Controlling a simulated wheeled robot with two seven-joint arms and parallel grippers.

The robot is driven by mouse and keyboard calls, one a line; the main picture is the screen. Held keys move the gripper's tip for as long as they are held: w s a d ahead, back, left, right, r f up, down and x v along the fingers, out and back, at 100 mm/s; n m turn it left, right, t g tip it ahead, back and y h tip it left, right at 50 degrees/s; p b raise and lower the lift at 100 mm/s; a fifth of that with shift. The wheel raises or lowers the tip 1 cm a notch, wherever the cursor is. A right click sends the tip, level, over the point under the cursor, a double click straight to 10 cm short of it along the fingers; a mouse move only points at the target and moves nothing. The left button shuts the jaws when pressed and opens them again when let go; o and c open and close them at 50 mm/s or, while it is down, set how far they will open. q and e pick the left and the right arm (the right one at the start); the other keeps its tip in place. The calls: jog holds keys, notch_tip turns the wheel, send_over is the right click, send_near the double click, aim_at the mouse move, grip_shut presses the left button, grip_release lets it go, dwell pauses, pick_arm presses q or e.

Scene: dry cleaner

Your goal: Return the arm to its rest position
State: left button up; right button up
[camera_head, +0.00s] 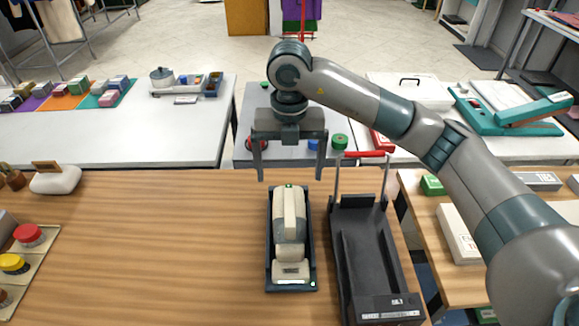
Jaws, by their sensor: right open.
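My right arm comes in from the right and reaches over the wooden table. My right gripper (289,172) is open and empty, with its two fingers pointing down. It hangs above the far end of a cream handheld device (289,222), apart from it as far as I can tell. The device lies in a dark cradle (272,262) with a small green light at its far end. My left gripper is not in view.
A black tray with two upright prongs (372,262) stands right of the cradle. Red and yellow buttons (28,234) sit at the left edge. A white table (190,140) lies behind, and a teal-handled machine (510,105) stands at the back right. The wooden table's left middle is clear.

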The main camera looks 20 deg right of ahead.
jog(key=shift+r, duration=0.5)
